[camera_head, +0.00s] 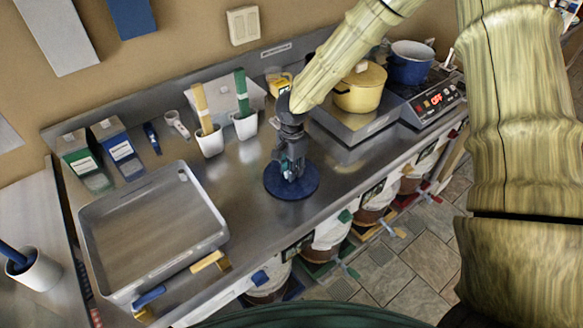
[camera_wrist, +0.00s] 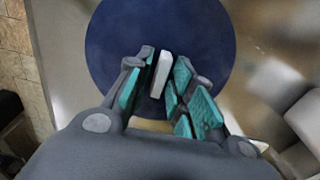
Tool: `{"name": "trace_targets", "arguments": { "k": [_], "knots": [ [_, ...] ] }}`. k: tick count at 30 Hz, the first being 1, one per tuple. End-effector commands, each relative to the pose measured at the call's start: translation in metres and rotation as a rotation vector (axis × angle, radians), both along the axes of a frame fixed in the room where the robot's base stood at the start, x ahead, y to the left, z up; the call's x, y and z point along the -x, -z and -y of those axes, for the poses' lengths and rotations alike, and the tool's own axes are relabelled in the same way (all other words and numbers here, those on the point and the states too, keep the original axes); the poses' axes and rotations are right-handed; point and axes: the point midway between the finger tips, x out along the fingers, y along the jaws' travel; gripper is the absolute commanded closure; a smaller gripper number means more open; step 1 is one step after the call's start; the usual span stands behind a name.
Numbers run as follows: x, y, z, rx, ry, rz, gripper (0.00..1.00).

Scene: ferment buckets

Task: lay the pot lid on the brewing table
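The pot lid is a dark blue disc (camera_head: 291,181) under my gripper, near the front edge of the steel brewing table (camera_head: 250,200). It looks flat and level; whether it touches the tabletop or hangs just above it is hard to tell. In the wrist view the blue lid (camera_wrist: 215,35) fills the upper middle, with its pale upright handle (camera_wrist: 160,75) between my teal-padded fingers.
A large grey tray (camera_head: 152,284) stands to the left. White cups (camera_head: 210,143) with tools stand behind. A yellow pot (camera_head: 360,95) and an open blue pot (camera_head: 411,65) stand at the back right by the cooker (camera_head: 436,101). Bare steel lies around the lid.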

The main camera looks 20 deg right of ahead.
Motion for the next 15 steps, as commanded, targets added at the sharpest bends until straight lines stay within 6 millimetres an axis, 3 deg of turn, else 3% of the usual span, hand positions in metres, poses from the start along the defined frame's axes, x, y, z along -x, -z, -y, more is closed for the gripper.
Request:
{"name": "trace_targets", "arguments": {
  "k": [11, 15],
  "knots": [
    [0.000, -0.002, 0.000, 0.001, 0.000, 0.000, 0.69],
    [-0.001, -0.012, 0.000, -0.001, 0.001, 0.002, 0.69]
  ]
}}
